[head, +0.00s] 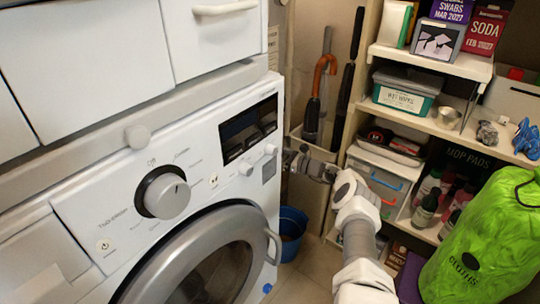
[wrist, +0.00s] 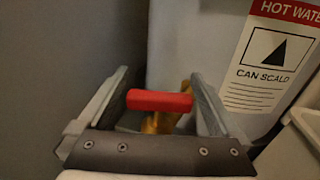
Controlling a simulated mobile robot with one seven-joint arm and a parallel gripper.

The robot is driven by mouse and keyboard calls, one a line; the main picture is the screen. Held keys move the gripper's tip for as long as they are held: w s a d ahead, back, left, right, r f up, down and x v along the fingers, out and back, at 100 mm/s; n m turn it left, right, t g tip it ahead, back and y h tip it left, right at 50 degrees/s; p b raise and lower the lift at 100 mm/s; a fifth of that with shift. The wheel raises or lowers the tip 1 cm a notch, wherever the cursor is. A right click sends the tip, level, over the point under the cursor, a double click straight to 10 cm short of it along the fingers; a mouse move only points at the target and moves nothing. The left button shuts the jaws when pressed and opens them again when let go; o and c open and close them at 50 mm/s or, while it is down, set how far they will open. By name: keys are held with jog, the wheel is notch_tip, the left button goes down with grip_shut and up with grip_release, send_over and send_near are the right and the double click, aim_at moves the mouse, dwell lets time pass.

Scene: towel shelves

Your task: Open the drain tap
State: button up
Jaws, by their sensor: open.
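The drain tap shows in the wrist view as a red handle (wrist: 160,101) lying crosswise, with a brass-coloured body (wrist: 158,122) below and behind it. My gripper (wrist: 159,77) is open, with one finger on each side of the red handle. The handle appears between the fingers; whether either finger touches it I cannot tell. In the head view my gripper (head: 297,160) is beside the right edge of the washing machine (head: 100,215). I cannot make out the tap in that view.
A white surface behind the tap carries a hot water "can scald" label (wrist: 268,62). A grey wall (wrist: 70,60) is close on the left. In the head view, a blue bucket (head: 291,235) stands below my gripper, umbrellas (head: 318,90) behind, and shelves (head: 425,125) with a green bag (head: 480,240) at right.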

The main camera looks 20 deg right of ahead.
jog(key=p+v, duration=0.3)
jog(key=v, duration=0.9)
jog(key=b+x, duration=0.3)
jog(key=x, duration=0.7)
jog(key=shift+c, duration=0.2)
jog(key=c, duration=1.2)
